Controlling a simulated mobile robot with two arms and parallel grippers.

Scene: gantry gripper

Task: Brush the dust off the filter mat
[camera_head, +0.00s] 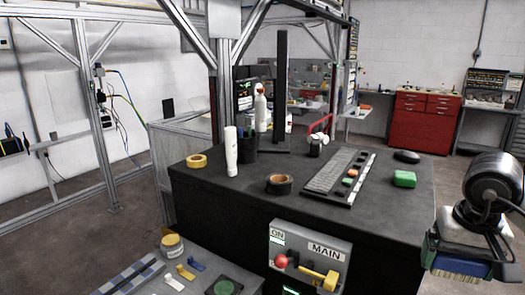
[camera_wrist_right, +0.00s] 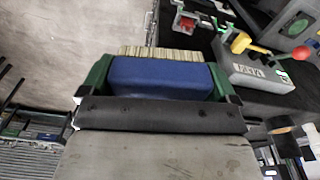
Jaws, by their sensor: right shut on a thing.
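My right gripper (camera_head: 462,250) is at the right edge of the head view, in the air beside the black bench. It is shut on a brush with a blue body (camera_head: 452,266) and pale bristles. In the right wrist view the blue brush (camera_wrist_right: 160,78) sits between the green fingers of the gripper (camera_wrist_right: 160,90), bristles pointing away from the gripper. I cannot make out a filter mat for certain in either view. My left gripper is not in view.
The black bench (camera_head: 215,185) carries a keyboard (camera_head: 335,170), black tape (camera_head: 279,184), yellow tape (camera_head: 196,161), a white bottle (camera_head: 231,150) and a green block (camera_head: 404,178). A MAIN switch box (camera_head: 312,252) is on its front. A lower grey table (camera_head: 235,272) stands front left.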

